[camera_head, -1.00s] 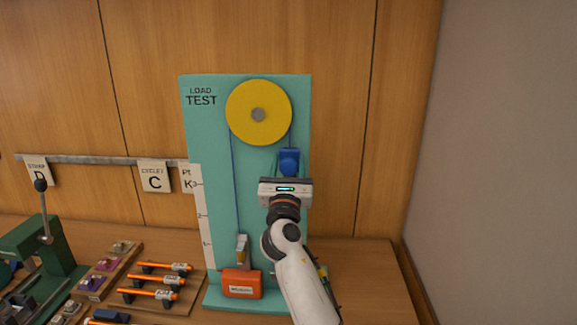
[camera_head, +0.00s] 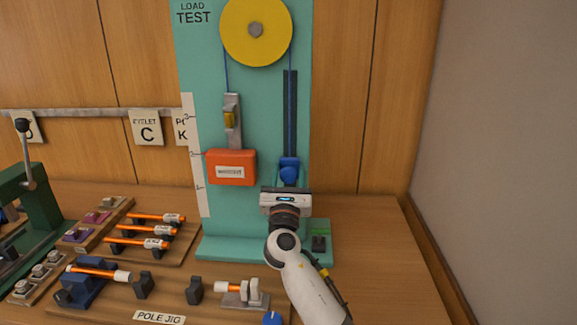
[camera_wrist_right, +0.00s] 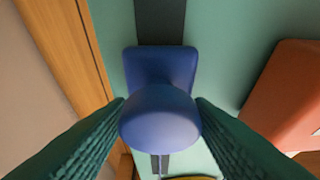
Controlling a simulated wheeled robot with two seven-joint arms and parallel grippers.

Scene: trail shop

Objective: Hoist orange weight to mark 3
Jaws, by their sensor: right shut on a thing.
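The orange weight (camera_head: 232,168) hangs in front of the teal load-test board (camera_head: 268,120), under a metal hook piece with a yellow part (camera_head: 231,119). It is about level with mark 2 of the white scale (camera_head: 191,165), below mark 3. A blue cord runs up to the yellow pulley wheel (camera_head: 256,30) and down to a blue slider with a round knob (camera_head: 289,170) in a dark vertical slot. My right gripper (camera_head: 288,188) is shut on the knob; the right wrist view shows its fingers on both sides of the knob (camera_wrist_right: 160,118). My left gripper is out of view.
Orange tubes lie on a rack (camera_head: 148,229), with the pole jig in front (camera_head: 160,318). A green press (camera_head: 30,220) stands at left. The bench right of the board is clear.

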